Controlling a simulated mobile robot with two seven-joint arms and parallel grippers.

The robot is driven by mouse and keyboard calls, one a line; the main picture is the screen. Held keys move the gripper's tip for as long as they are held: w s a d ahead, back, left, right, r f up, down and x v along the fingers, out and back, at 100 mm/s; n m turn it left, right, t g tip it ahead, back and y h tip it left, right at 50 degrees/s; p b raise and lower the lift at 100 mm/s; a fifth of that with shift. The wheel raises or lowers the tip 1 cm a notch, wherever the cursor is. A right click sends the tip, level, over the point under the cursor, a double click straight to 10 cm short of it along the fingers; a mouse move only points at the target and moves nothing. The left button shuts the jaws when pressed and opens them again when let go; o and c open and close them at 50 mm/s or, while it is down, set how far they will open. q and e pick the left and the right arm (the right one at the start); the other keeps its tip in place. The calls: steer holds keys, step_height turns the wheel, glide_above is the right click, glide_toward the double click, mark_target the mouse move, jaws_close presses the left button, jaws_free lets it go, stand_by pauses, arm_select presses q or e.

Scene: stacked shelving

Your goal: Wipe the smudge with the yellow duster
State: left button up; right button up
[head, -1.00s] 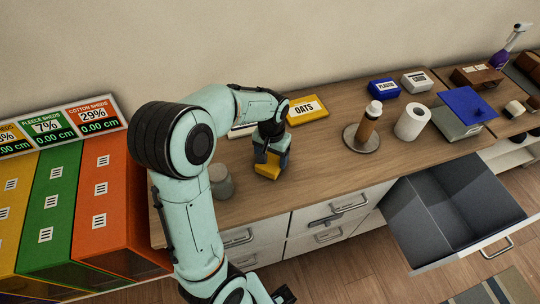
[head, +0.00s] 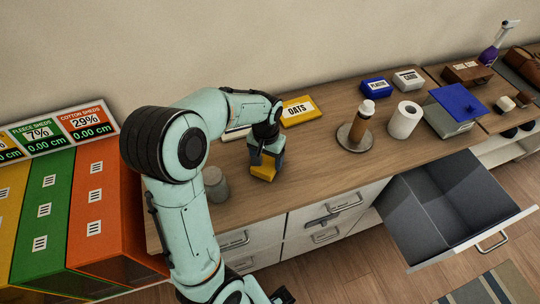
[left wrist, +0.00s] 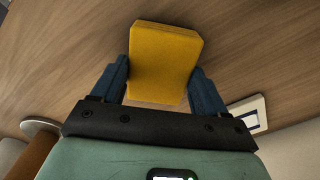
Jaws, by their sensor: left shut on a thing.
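The yellow duster (head: 263,174) is a small block held between the fingers of my left gripper (head: 267,158), low at the wooden counter top (head: 315,175). I cannot tell if it touches the wood. In the left wrist view the duster (left wrist: 165,62) sits between the two blue fingers of the left gripper (left wrist: 160,84), which are shut on its sides. I cannot make out a smudge in any view; it may be hidden under the duster or arm. My right gripper does not show clearly.
A grey canister (head: 216,184) stands left of the duster. A yellow OATS box (head: 300,110) and a white-edged flat item (left wrist: 248,113) lie behind. A brown bottle (head: 358,132) on a round base and a paper roll (head: 405,120) stand right. An open drawer (head: 425,215) juts out in front.

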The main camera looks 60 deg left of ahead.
arm_select(q)
steer(key=shift+s+a+r, duration=0.1)
steer(key=shift+s, duration=0.5)
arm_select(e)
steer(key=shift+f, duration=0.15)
arm_select(q)
steer(key=shift+w+r+p, duration=0.1)
steer(key=shift+r+p, duration=0.9)
steer(key=shift+r, duration=0.55)
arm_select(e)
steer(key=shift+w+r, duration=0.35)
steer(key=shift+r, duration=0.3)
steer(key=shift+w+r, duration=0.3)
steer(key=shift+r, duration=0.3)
